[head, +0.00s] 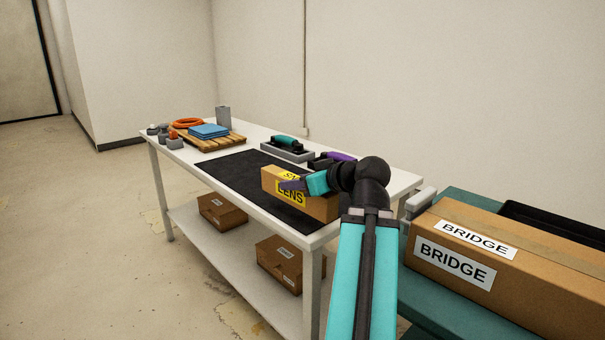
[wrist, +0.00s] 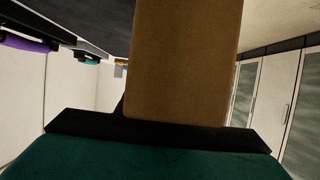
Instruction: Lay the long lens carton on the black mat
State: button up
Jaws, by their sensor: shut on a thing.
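The lens carton (head: 320,206) is a long brown box with a yellow label reading LENS. My gripper (head: 291,185) is shut on it and holds it over the near right part of the black mat (head: 240,172) in the head view. I cannot tell for sure whether the carton touches the mat. The mat lies flat on the white table, its right part hidden behind the carton. In the wrist view the carton (wrist: 185,60) fills the upper middle as a plain brown face. The gripper's fingers partly hide the label.
Grey trays with teal (head: 286,141) and purple (head: 338,156) handled things line the back edge. A BRIDGE carton (head: 470,250) stands at the right.

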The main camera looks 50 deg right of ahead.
jog(key=shift+w+d+r+p, duration=0.1)
jog(key=shift+w+d+p, duration=0.25)
jog(key=shift+p, duration=0.35)
jog(key=shift+w+d+r+p, duration=0.1)
jog(key=shift+d+p, duration=0.3)
jog(key=shift+p, duration=0.3)
jog(key=w+d+p, duration=0.1)
jog(key=d+p, duration=0.1)
jog(key=p, duration=0.1)
jog(key=shift+w+d+f, duration=0.15)
jog(key=shift+w, duration=0.05)
jog(key=w+d+p, duration=0.1)
jog(key=p, duration=0.7)
jog(key=shift+d, duration=0.15)
jog(key=p, duration=0.9)
jog(key=shift+w+d+f, duration=0.1)
jog(key=shift+d+f, duration=0.05)
jog(key=shift+d, duration=0.2)
jog(key=w+d, duration=0.1)
jog(key=d, duration=0.1)
jog(key=w+d+p, duration=0.1)
jog(key=d, duration=0.1)
jog(key=w+d+f+p, duration=0.1)
jog(key=w+d, duration=0.1)
jog(key=d, duration=0.1)
jog(key=shift+f, duration=0.1)
jog(key=shift+a, duration=0.1)
